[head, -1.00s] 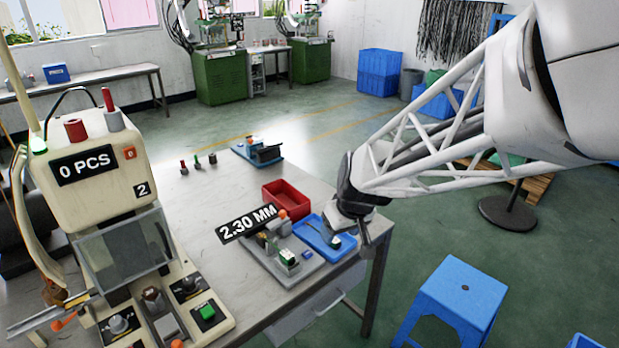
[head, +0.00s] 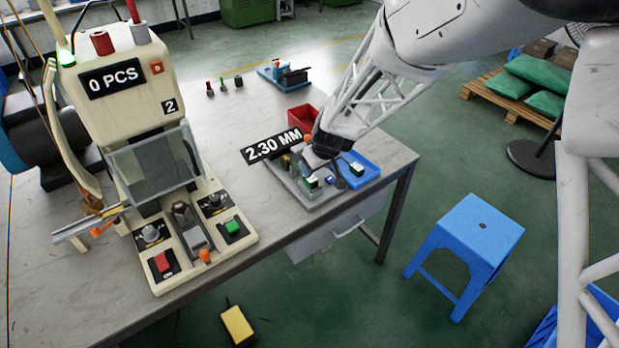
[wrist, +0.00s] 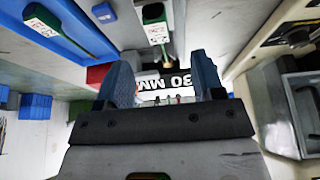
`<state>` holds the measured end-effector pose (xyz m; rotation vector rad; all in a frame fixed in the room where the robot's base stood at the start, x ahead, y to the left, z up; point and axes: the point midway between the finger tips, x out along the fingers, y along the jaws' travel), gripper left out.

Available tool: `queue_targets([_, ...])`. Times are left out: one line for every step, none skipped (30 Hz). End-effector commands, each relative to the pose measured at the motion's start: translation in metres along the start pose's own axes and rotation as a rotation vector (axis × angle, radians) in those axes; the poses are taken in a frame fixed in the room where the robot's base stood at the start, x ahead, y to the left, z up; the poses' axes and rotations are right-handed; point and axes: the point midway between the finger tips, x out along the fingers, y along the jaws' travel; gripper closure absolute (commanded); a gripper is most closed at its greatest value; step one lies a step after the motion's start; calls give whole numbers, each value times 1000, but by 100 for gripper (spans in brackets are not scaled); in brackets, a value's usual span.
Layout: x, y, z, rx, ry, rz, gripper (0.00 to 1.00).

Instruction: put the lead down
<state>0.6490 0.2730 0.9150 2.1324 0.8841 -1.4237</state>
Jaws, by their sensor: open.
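My gripper (head: 329,172) is open over the grey fixture plate (head: 296,196), beside the blue tray (head: 372,178). Its two blue fingers stand apart in the wrist view (wrist: 163,82), with nothing visibly held between them. A green-and-white plug end with a dark cable, likely a lead (head: 357,169), lies in the blue tray. Another green-and-white piece (head: 312,182) is on the fixture plate, left of my gripper. The wrist view shows green-and-white pieces beyond the fingers, one near the top middle (wrist: 155,28). I cannot tell which piece is the lead named in the task.
A red bin (head: 302,117) stands behind the fixture, next to the 2.30 MM sign (head: 272,146). The cream moulding machine (head: 125,85) fills the table's left. A blue vise-like tool (head: 284,75) is at the back. The table (head: 225,140) is clear between machine and fixture.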

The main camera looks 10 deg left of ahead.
Motion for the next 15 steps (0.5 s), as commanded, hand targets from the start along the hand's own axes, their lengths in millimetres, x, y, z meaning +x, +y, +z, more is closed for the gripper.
queue_targets([0,0,0,0,0,0,38])
queue_targets([0,0,0,0,0,0,38])
queue_targets([2,0,0,0,-1,0,38])
queue_targets([3,0,0,1,-1,-1,38])
queue_targets([5,0,0,1,-1,-1,38])
queue_targets([7,0,0,1,-1,-1,38])
queue_targets([9,0,0,2,-2,-1,38])
queue_targets([12,0,0,2,-2,-2,38])
queue_targets([15,0,0,2,-2,-2,38])
queue_targets([17,0,0,2,-2,-2,38])
queue_targets([19,0,0,1,-2,-1,38])
queue_targets([22,0,0,1,-1,-1,38])
queue_targets([23,0,0,0,-1,-1,38])
queue_targets([24,0,0,0,-1,0,38])
queue_targets([26,0,0,0,-1,0,38])
